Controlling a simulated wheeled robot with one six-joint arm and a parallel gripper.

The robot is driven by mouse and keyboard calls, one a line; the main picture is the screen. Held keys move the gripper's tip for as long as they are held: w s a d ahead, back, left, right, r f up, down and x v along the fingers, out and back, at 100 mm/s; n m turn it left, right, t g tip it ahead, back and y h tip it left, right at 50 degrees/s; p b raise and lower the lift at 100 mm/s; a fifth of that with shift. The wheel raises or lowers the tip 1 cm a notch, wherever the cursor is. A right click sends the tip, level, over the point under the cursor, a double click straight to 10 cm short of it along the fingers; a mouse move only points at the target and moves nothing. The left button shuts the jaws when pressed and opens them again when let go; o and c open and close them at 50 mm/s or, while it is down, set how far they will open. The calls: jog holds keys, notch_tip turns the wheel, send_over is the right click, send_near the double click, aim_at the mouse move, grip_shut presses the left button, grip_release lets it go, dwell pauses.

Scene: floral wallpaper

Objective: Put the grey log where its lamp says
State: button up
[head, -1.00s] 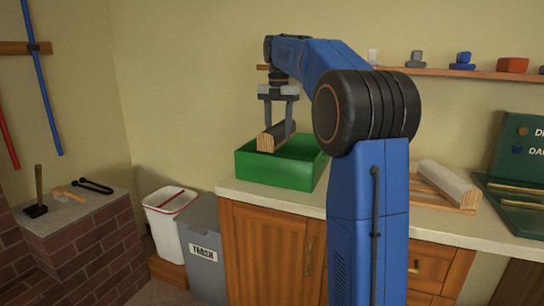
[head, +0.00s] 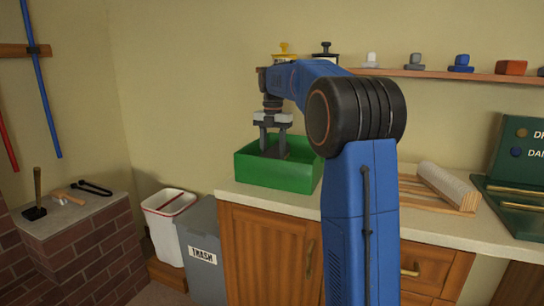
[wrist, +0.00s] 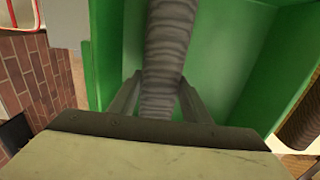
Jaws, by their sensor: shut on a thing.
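My gripper (head: 273,150) is shut on the grey log (wrist: 168,40) and holds it down inside the green crate (head: 262,178). In the wrist view the log's ridged grey bark runs between my two fingers, with the green walls (wrist: 105,50) around it. In the head view the crate's front wall hides most of the log, so I cannot tell whether it touches the bottom. A dark green board (head: 516,165) at the right has a dull orange lamp (head: 522,132) and a blue lamp (head: 516,149). Its lettering is cut off, and I cannot tell which lamp is lit.
A pale log (head: 447,185) lies on a wooden slatted rack (head: 415,188) right of my arm. A grey trash bin (head: 203,245) and a white bin (head: 168,215) stand left of the counter. A shelf (head: 450,75) with small blocks runs along the wall.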

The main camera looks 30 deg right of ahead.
aim_at(272, 148)
jog(key=shift+w+f, duration=0.1)
jog(key=shift+w, duration=0.25)
jog(key=shift+f, duration=0.5)
jog(key=o, duration=1.5)
jog(key=shift+f, duration=0.15)
notch_tip(272, 148, up, 8)
jog(key=shift+f, duration=0.25)
jog(key=shift+r, duration=0.2)
